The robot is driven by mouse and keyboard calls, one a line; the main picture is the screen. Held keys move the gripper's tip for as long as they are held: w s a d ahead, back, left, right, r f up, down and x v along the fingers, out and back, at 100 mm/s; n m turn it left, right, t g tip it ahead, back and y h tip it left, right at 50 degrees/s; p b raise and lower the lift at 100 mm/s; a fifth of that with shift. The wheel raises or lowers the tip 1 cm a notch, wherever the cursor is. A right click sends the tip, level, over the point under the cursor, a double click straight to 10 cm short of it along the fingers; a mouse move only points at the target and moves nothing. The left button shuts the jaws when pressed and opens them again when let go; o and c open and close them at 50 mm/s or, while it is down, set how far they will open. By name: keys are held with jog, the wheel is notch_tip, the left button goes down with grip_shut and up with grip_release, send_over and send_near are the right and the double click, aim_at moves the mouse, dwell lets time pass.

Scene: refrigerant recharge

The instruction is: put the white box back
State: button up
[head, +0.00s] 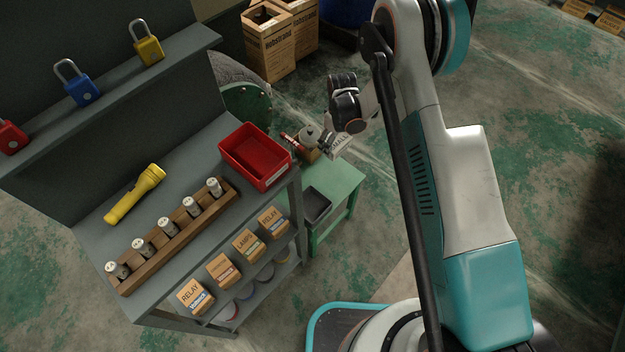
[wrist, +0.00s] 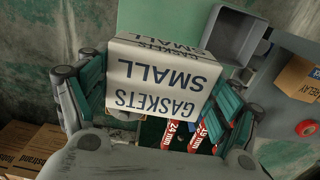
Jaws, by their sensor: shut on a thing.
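The white box, lettered "GASKETS SMALL", fills the middle of the wrist view (wrist: 165,85) and shows small in the head view (head: 341,146). My gripper (head: 333,140) is shut on it, with one green-padded finger on each side of it in the wrist view. The box is held over the area of the low green table (head: 343,184). Its underside and the exact gap to the table are hidden.
A dark tray (head: 316,206) sits on the green table. Red pieces marked "24 mm" (wrist: 181,135) and "19 mm" lie behind the white box. A red bin (head: 255,155) and carton boxes (head: 248,244) are on the grey workbench. Cardboard boxes (head: 270,42) stand behind.

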notch_tip(320, 180, down, 20)
jog(key=b, duration=0.6)
jog(key=shift+a+f+b, duration=0.1)
jog(key=shift+b, duration=0.25)
jog(key=o, duration=1)
jog(key=shift+o, duration=0.2)
